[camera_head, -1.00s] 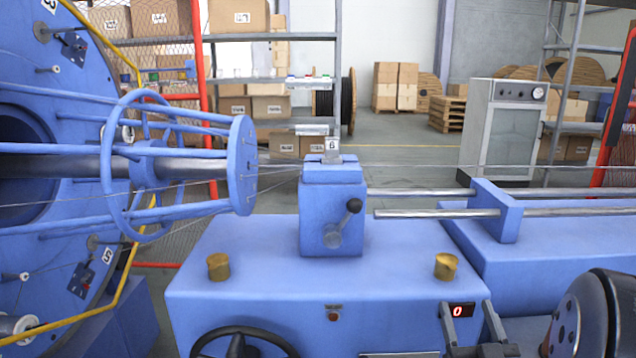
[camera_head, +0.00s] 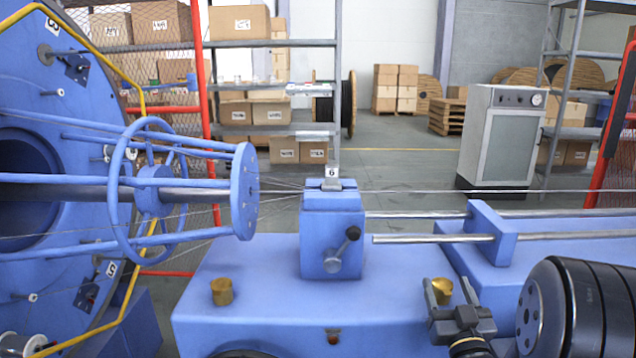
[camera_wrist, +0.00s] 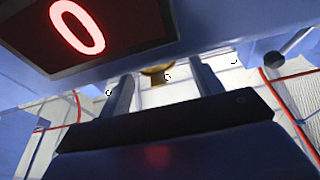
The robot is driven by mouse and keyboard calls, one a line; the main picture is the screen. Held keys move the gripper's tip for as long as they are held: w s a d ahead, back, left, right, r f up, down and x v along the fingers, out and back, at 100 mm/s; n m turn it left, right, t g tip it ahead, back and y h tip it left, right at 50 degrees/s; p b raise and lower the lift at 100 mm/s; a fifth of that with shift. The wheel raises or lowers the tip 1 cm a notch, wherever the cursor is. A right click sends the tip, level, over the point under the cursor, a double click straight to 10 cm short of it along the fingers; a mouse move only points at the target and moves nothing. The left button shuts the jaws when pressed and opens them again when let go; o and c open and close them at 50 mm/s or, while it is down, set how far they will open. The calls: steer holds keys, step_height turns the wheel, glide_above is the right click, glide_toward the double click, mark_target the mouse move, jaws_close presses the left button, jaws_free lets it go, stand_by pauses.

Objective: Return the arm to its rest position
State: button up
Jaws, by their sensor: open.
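My gripper (camera_head: 439,293) is at the lower right of the head view, in front of the blue machine bed (camera_head: 290,285). Its two fingers are apart with nothing between them. One brass knob (camera_head: 442,291) shows behind the fingers. In the wrist view my gripper (camera_wrist: 165,85) shows two dark fingers spread apart, with the brass knob (camera_wrist: 156,72) seen beyond them. A display with a red 0 (camera_wrist: 77,25) fills the upper left of the wrist view. My dark arm link is at the lower right of the head view.
The blue die block (camera_head: 332,235) with its lever stands on the bed, beside a second brass knob (camera_head: 221,291). The large blue strander rotor (camera_head: 45,180) is on the left. Guide rods (camera_head: 560,212) run right. A grey cabinet (camera_head: 500,140) and shelves stand behind across open floor.

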steer(key=shift+w+r+g+p, duration=0.15)
steer(key=shift+r+g+p, duration=1)
steer(key=shift+p, duration=4.25)
steer(key=shift+f+g+p, duration=0.25)
steer(key=shift+g+p, duration=0.1)
steer(key=shift+p, duration=0.05)
steer(key=shift+p, duration=0.3)
steer(key=s+b, duration=0.2)
steer(key=s, duration=0.9)
steer(key=shift+f, duration=0.2)
